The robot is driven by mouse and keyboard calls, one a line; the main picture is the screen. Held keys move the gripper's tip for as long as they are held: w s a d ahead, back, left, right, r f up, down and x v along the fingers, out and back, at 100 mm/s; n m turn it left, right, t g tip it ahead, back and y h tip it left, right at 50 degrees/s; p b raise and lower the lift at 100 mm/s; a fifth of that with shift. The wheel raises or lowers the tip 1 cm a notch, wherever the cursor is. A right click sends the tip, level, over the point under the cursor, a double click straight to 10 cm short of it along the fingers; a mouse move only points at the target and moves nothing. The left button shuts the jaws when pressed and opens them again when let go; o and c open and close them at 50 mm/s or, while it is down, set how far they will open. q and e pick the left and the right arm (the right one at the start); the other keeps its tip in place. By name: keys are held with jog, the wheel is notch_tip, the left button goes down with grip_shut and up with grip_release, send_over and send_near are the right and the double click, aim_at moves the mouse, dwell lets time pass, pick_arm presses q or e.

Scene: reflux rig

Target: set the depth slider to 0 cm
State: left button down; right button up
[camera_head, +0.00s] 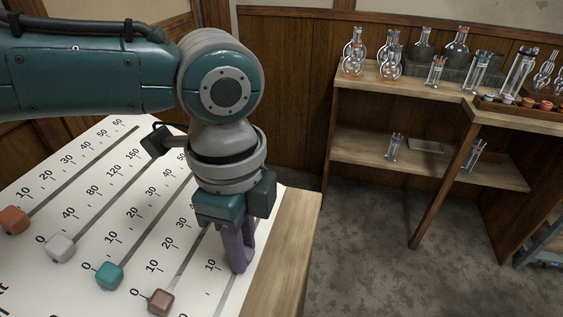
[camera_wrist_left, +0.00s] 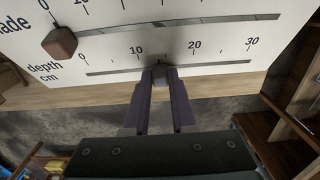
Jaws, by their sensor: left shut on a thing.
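The depth slider (camera_wrist_left: 164,73) shows in the left wrist view as a small dark grey knob on the lowest scale. It stands between the 10 and 20 marks, roughly at 15 cm. My left gripper (camera_wrist_left: 163,80) is shut on it, with one finger on each side. In the head view my left gripper (camera_head: 238,262) points down at the board's right edge, and its fingers hide the knob. The depth groove (camera_wrist_left: 110,70) runs from 0 at left to 30 at right in the wrist view. My right gripper is in neither view.
The white scale board (camera_head: 120,215) carries other sliders near their 0 ends: orange (camera_head: 14,220), white (camera_head: 60,248), teal (camera_head: 109,275) and brown (camera_head: 160,302). The depth groove is free towards 0. A shelf (camera_head: 430,92) with glassware stands apart at the right.

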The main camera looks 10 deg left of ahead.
aim_at(230, 296)
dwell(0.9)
pick_arm(q)
jog(key=shift+s+r+p, duration=0.15)
jog(key=shift+p, duration=0.15)
jog(key=s+p, duration=0.4)
jog(key=p, duration=0.1)
jog(key=shift+s+a+r, duration=0.15)
jog(key=shift+s+r, duration=0.05)
jog(key=shift+r, duration=0.2)
jog(key=s+p, duration=0.2)
jog(key=s, duration=0.1)
jog(key=s+p, duration=0.1)
jog(key=shift+s+f, duration=0.2)
jog(key=shift+f, duration=0.15)
jog(key=shift+s, duration=0.2)
jog(key=shift+f, duration=0.15)
jog(key=c, duration=0.7)
grip_release()
jog(key=shift+s, duration=0.1)
